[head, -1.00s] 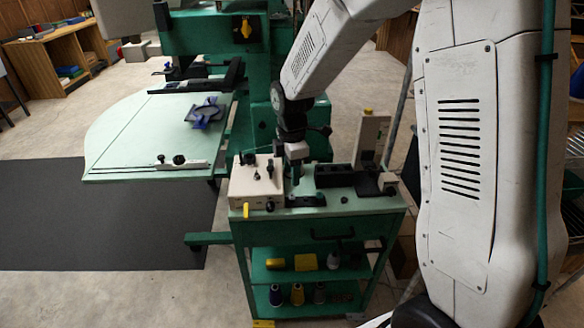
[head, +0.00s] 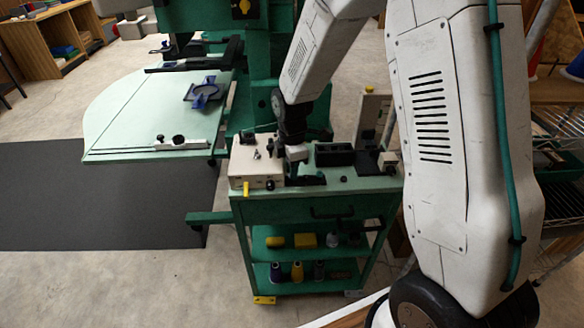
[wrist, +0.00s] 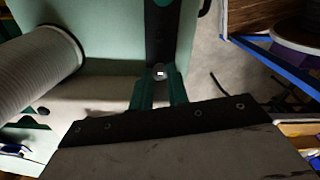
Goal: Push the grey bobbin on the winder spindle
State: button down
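The winder is a cream box (head: 255,172) with a yellow lever and small dark knobs, on the left of the green cart top in the head view. I cannot tell the spindle for sure among its small fittings. My gripper hangs just right of the box, low over the cart; its fingertips are hard to make out there. In the wrist view my gripper (wrist: 160,80) has its green fingers close together, with a small grey round piece, apparently the grey bobbin (wrist: 160,73), between the tips. The fingers hide most of it.
Dark blocks (head: 334,154) and a cream upright (head: 372,120) occupy the cart's right side. Spools (head: 297,271) sit on its lower shelves. A green machine table (head: 130,120) lies left.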

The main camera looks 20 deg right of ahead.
jog(key=shift+r, duration=0.2)
jog(key=shift+r, duration=1.6)
